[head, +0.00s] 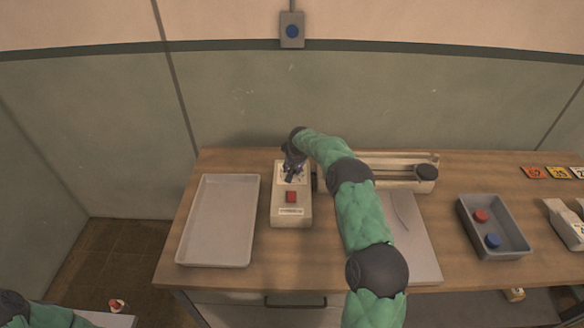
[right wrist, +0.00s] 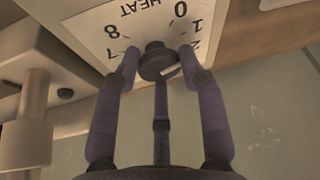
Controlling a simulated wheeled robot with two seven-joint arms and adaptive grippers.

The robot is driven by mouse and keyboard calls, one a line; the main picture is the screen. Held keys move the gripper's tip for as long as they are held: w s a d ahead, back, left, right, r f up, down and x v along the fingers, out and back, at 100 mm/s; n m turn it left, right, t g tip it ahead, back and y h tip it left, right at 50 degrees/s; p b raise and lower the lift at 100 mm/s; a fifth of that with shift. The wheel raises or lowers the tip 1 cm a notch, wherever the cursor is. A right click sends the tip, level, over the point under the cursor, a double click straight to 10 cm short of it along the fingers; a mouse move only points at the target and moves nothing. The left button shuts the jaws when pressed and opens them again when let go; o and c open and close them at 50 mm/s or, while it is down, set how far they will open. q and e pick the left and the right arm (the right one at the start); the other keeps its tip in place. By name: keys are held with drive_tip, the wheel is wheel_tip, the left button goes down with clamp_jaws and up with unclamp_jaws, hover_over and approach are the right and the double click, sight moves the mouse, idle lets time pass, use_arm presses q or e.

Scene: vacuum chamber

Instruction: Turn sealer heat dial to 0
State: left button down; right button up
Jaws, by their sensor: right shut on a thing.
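The sealer's pale control box (head: 291,212) stands on the wooden bench, with a red button and a dial plate at its far end. In the right wrist view the plate marked HEAT (right wrist: 97,38) shows upside down, with 7 and 8 on the left and 0, 1 and part of 2 on the right. My right gripper (head: 293,168) is over the dial. In the right wrist view its fingers (right wrist: 158,66) are shut on the dark dial knob (right wrist: 155,54). I cannot tell which number the knob points to. My left gripper is not in view.
A pale tray (head: 219,222) lies left of the box. The sealing bar (head: 385,160) runs right, partly behind my arm. A grey bin (head: 500,243) holds a red and a blue item. Numbered tags (head: 557,172) lie far right. A wall switch (head: 291,30) is above.

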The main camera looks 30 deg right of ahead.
drive_tip(key=n, duration=0.1)
drive_tip(key=n+y, duration=0.1)
drive_tip(key=n, duration=0.1)
drive_tip(key=shift+w+d+r+n, duration=0.2)
drive_tip(key=shift+d+r+n, duration=0.1)
drive_tip(key=shift+n, duration=0.1)
drive_tip(key=shift+n+y+b, duration=0.4)
drive_tip(key=shift+n, duration=0.2)
drive_tip(key=shift+r, duration=0.15)
drive_tip(key=o, duration=1)
drive_tip(key=shift+o, duration=0.7)
drive_tip(key=shift+f, duration=0.25)
drive_tip(key=shift+s, duration=0.1)
drive_tip(key=v, duration=1.2)
